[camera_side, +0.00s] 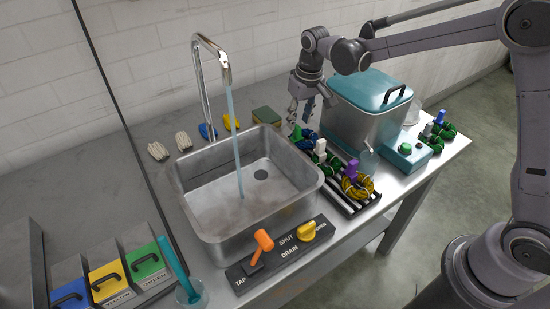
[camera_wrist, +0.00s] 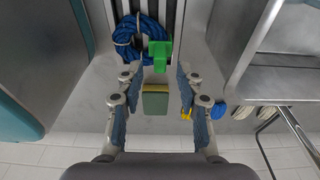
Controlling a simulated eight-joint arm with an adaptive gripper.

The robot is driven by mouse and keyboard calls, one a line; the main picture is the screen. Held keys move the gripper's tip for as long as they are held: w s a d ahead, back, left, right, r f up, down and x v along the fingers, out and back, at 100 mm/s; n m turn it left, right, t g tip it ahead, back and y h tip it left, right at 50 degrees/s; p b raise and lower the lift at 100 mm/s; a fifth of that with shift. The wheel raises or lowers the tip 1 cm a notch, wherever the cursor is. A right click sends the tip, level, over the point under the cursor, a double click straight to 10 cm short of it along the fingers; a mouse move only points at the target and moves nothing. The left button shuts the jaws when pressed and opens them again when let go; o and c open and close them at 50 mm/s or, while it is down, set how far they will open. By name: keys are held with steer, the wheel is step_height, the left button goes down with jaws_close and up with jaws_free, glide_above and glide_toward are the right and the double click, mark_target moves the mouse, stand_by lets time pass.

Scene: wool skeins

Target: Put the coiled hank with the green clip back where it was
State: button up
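The coiled hank with the green clip is a blue hank (camera_side: 311,139) at the far end of a dark striped rack (camera_side: 369,207), its green clip (camera_side: 296,133) on the left side. In the wrist view the blue coil (camera_wrist: 136,33) lies on the rack's slats and the green clip (camera_wrist: 160,52) stands at its right, just beyond my fingertips. My gripper (camera_wrist: 160,74) is open and empty, with a clear gap between its fingers. In the side view my gripper (camera_side: 302,112) hangs just above and behind the blue hank, and part of the hank is hard to make out.
On the same rack are a green hank with a white clip (camera_side: 320,147) and a yellow hank with a purple clip (camera_side: 357,187). A lidded steel tank (camera_side: 365,120) stands close at right, the sink (camera_side: 195,195) at left. A sponge (camera_side: 267,116) lies behind the sink.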

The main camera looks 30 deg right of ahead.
step_height(320, 180, up, 7)
steer(key=s, duration=0.1)
steer(key=s+d+r+t, duration=0.2)
steer(key=s+r, duration=0.2)
steer(key=s, duration=0.8)
steer(key=s+d+f+t, duration=0.2)
steer(key=s+f+t, duration=0.1)
steer(key=s, duration=0.7)
steer(key=shift+s+f, duration=0.3)
steer(key=shift+f, duration=0.05)
steer(key=shift+o, duration=0.3)
